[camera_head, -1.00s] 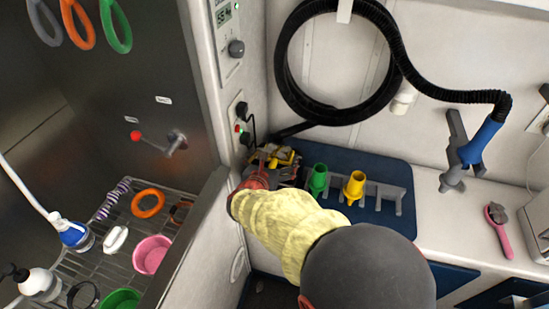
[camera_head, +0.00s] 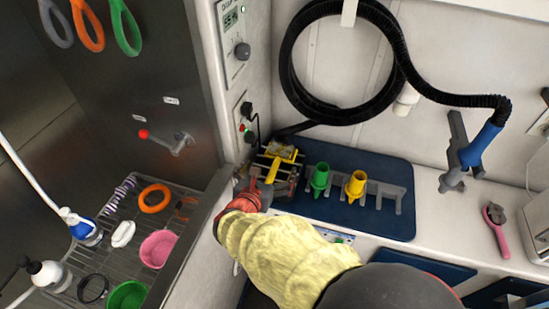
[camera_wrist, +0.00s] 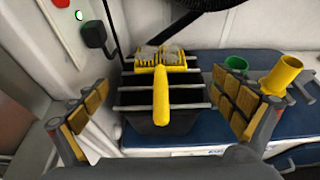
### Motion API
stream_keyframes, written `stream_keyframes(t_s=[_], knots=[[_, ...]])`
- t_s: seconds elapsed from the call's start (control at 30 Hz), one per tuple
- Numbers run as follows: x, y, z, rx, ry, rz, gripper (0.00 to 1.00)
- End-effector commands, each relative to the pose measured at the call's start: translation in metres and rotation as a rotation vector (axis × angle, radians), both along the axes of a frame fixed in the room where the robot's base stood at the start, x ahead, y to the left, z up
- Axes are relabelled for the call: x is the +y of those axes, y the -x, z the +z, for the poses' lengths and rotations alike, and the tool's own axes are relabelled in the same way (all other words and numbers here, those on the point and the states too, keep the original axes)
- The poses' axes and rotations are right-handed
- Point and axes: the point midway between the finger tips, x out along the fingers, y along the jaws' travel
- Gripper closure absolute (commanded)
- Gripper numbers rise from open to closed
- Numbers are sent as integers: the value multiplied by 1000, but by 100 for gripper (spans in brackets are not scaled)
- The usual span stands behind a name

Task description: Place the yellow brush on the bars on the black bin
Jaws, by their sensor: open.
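The yellow brush (camera_wrist: 161,97) lies on the metal bars (camera_wrist: 133,107) across the top of the black bin (camera_wrist: 157,138). Its bristle head is at the far side and its handle points toward me. The brush also shows in the head view (camera_head: 272,171), in the corner by the wall. My gripper (camera_wrist: 158,94) is open, its padded fingers wide apart on either side of the bin and clear of the brush. In the head view my gripper (camera_head: 264,186) is at the near side of the bin, partly hiding it.
Green (camera_head: 320,178) and yellow (camera_head: 356,185) nozzles stand in a grey rack (camera_head: 388,190) right of the bin, on a blue mat (camera_head: 400,228). A power outlet with a cord (camera_head: 244,122) is on the wall at left.

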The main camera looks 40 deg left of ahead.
Motion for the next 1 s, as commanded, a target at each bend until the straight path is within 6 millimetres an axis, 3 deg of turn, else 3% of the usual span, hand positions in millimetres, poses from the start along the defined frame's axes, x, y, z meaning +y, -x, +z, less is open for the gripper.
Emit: stream_keyframes(t_s=[0.1, 0.3, 0.53, 0.63, 0.67, 0.77, 0.9, 1.0], knots=[[-5, 15, 7, 0, 1, 1, 3], [-8, 25, 10, 0, 1, 0, 3], [-10, 24, 11, 1, -2, -4, 3], [-25, 12, 18, 18, -29, -56, 3], [-34, 4, 22, 27, -48, -89, 3], [-87, -28, 43, 82, -147, -260, 3], [-201, -69, 74, 183, -374, -614, 3], [-281, -77, 90, 243, -558, -866, 3]])
